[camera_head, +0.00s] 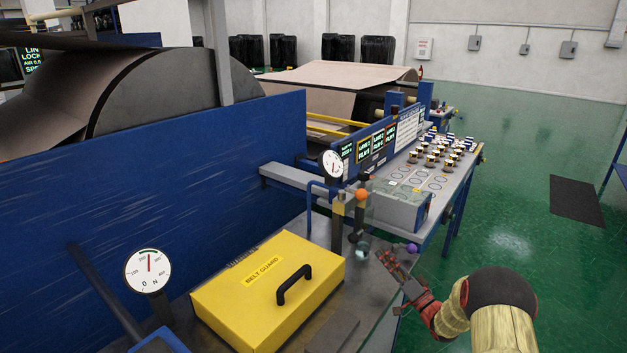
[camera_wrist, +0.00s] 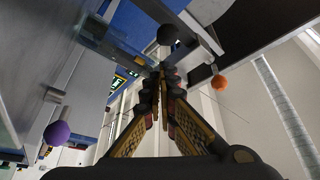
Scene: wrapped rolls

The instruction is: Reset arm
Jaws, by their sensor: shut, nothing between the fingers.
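My gripper (camera_head: 391,264) is at the right front of the workbench in the head view, over or just beside its edge. In the wrist view its two fingers (camera_wrist: 161,72) come together at the tips, with nothing between them. My arm reaches in from the lower right. An orange ball knob (camera_head: 361,194) stands left of and above my gripper in the head view; it also shows in the wrist view (camera_wrist: 219,82). A purple ball knob (camera_head: 411,248) is close to the right of my gripper, and shows at left in the wrist view (camera_wrist: 57,133).
A yellow belt guard box (camera_head: 240,290) with a black handle sits on the bench to the left. A gauge (camera_head: 147,270) stands beside it. Several wrapped rolls (camera_head: 431,160) stand on the far table. Green floor (camera_head: 500,230) lies open at right, with a dark mat (camera_head: 576,201).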

